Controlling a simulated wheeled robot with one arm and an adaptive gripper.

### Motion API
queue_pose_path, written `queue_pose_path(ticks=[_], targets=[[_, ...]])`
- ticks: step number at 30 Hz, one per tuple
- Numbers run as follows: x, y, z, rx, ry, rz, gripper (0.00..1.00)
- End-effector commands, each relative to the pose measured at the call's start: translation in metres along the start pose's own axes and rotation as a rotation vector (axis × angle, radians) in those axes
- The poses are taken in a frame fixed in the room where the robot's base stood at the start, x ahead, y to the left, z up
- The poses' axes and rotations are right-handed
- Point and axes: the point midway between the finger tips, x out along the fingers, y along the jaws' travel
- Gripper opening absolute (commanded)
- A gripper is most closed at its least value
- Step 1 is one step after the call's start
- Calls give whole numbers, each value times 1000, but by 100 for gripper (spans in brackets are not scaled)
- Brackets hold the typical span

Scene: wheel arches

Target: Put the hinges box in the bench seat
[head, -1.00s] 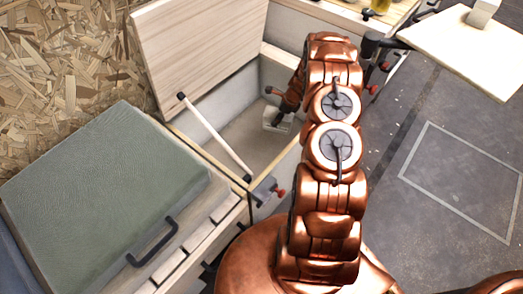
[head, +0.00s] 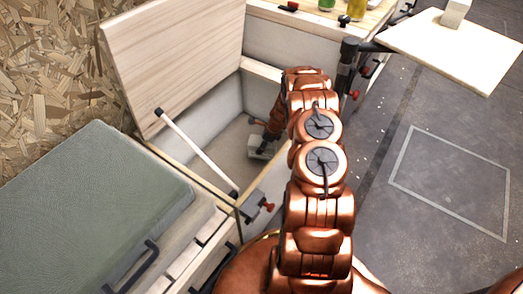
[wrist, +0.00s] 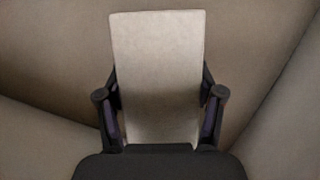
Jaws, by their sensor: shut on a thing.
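The bench seat (head: 180,170) stands with its wooden lid (head: 175,60) raised, held by a white stay. My copper arm reaches over its right wall. My gripper (head: 266,138) is inside the open compartment, shut on a pale box, the hinges box (head: 261,150). In the wrist view the box (wrist: 157,75) is a plain beige block between the two dark fingers of my gripper (wrist: 160,120). No label shows on it. The box is low in the compartment; I cannot tell whether it touches the floor.
A clamp with a red knob (head: 258,205) sits at the seat's front corner. A pale board (head: 455,50) juts out at the upper right. Bottles (head: 355,8) stand on the counter behind.

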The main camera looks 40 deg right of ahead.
Motion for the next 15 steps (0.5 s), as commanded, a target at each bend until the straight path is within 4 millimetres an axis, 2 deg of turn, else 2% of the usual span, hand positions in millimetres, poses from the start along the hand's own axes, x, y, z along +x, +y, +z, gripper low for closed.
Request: queue_pose_path(ticks=[3,6,15], targets=[[18,1,-9,2,1,3,10],[26,2,-12,2,0,4,10],[26,1,-11,2,0,3,10]])
